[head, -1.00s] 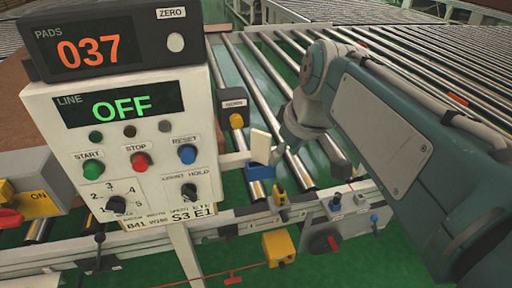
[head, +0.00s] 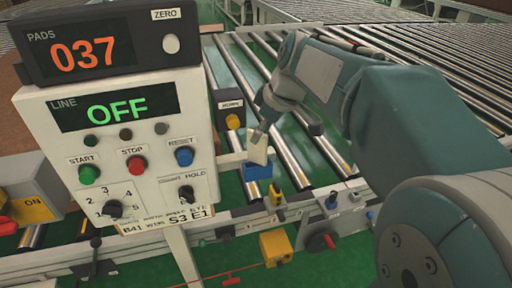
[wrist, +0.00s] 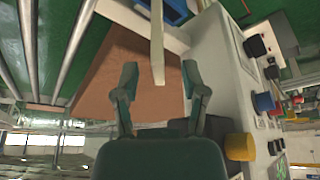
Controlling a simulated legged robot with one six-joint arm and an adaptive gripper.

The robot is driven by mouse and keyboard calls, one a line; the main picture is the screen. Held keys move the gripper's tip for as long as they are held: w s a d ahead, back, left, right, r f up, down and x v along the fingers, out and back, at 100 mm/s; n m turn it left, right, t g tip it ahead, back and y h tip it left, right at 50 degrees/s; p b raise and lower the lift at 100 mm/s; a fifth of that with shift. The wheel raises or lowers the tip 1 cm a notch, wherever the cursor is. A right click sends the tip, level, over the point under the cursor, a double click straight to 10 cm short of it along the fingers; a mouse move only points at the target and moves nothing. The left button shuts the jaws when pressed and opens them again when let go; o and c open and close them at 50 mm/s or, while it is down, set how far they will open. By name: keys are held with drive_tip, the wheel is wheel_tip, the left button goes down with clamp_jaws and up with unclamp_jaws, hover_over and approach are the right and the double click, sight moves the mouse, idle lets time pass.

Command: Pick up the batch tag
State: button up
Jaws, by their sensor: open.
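The batch tag is a cream card (head: 258,152) standing upright in a small blue holder (head: 257,171) beside the control box. In the wrist view the tag (wrist: 157,42) shows as a thin pale strip seen nearly edge-on. Its end lies between the two fingertips of my gripper (wrist: 160,72), with a gap on each side. The holder's blue also shows at the top of the wrist view (wrist: 174,10). In the head view my gripper is just above the tag and its fingers are hard to make out. The gripper is open and holds nothing.
The white control box (head: 125,150) stands close left of the tag, with a yellow horn button (head: 233,121) beside it. The roller conveyor (head: 300,150) runs behind and to the right. A brown board (wrist: 115,75) shows past the fingers in the wrist view.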

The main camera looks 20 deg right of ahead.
sight(256, 162)
drive_tip(key=x, duration=0.3)
drive_tip(key=shift+w+f, duration=0.2)
drive_tip(key=shift+f, duration=0.15)
clamp_jaws()
drive_tip(key=shift+r, duration=0.1)
